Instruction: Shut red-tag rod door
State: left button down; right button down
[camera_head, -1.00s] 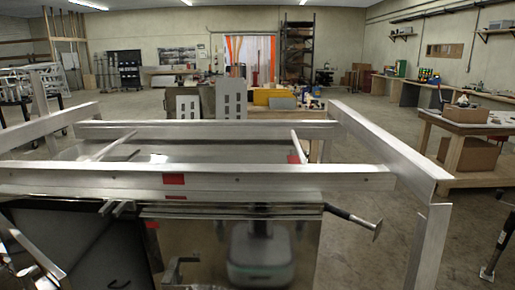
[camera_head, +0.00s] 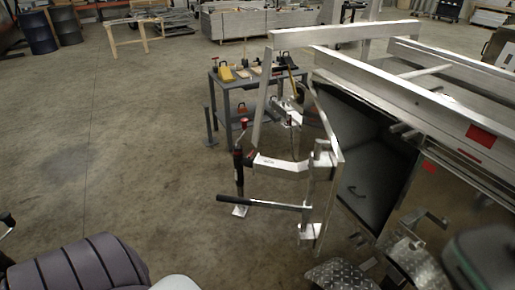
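The aluminium trailer (camera_head: 395,92) fills the right side. Red tags show on its top rail (camera_head: 481,135) and on the front panel (camera_head: 429,166) below. Left of that panel is an open dark compartment (camera_head: 372,140); a small handle shows on a dark surface inside. A narrow metal door-like panel (camera_head: 332,200) stands out at the compartment's left edge, seen nearly edge-on. A rod with a black grip (camera_head: 262,202) sticks out left near it. I cannot tell whether the rod is fixed to this panel. Neither gripper is in view.
A jack with a red top (camera_head: 240,165) stands left of the trailer. A grey tool table (camera_head: 232,88) is behind it. Diamond-plate metal (camera_head: 340,274) lies low in front of the trailer.

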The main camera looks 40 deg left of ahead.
aim_at(321, 162)
jog(key=u, duration=0.9)
